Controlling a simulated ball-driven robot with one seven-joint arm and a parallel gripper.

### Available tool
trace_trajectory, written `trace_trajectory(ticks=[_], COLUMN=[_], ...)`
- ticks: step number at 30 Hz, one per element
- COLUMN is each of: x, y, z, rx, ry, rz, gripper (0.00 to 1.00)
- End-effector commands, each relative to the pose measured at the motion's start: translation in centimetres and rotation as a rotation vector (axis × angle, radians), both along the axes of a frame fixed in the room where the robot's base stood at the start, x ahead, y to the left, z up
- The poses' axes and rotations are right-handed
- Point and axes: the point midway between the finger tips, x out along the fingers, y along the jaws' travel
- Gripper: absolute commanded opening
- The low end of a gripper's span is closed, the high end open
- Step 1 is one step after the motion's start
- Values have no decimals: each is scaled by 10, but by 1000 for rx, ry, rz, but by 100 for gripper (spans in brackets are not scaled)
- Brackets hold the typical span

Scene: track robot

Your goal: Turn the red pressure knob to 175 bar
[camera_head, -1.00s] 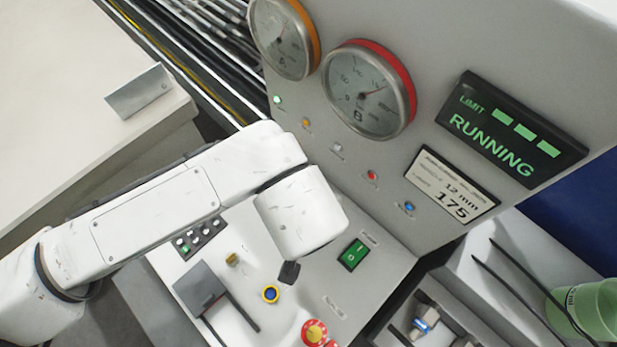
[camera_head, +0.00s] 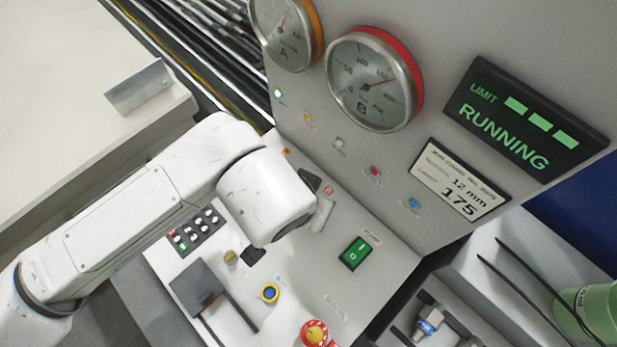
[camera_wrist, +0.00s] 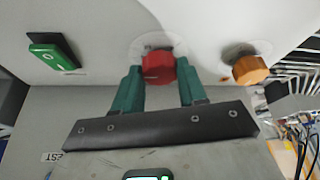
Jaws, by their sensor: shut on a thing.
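The red pressure knob (camera_wrist: 158,66) sits on the pale panel in the wrist view. My gripper (camera_wrist: 158,74) has its two green fingers on either side of it, shut on it. In the head view my arm hides most of the gripper, and a small red patch beside it appears to be the knob (camera_head: 328,190). The red-rimmed gauge B (camera_head: 372,82) has its needle pointing right and slightly up; I cannot read the exact value.
An orange knob (camera_wrist: 250,70) stands beside the red one. A green switch (camera_head: 355,253), a red-and-yellow button (camera_head: 315,333) and a blue button (camera_head: 270,293) are on the console. The display (camera_head: 524,118) reads RUNNING. The orange-rimmed gauge A (camera_head: 284,34) is at upper left.

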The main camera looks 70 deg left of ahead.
Motion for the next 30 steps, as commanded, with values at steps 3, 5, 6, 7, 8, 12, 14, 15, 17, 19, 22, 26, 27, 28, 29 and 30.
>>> trace_trajectory(ticks=[3,5,6,7,8,12,14,15,17,19,22,26,27,28,29,30], x=[-1,-1,-1,-1,-1,-1,-1,-1,-1,-1,-1,-1,-1,-1,-1,-1], y=[1,1,1,1,1,1,1,1,1,1,1,1,1,1,1,1], z=[-1,-1,-1,-1,0,0,0,0,0,0,0,0,0,0,0,0], rx=[-1,1,-1,0,0,1,-1,0,0,0,0,0,0,0,0,0], ry=[-1,-1,-1,0,0,0,1,1,1,1,1,1,1,1,1,1], rz=[-57,-81,-95,-103,-112,-135,-139,-140,-140,-140,-140,-140,-140,-140,-140,-140], gripper=[11,11,11,11,11,11,11,11,11,11,11,47,51,54,57,60])
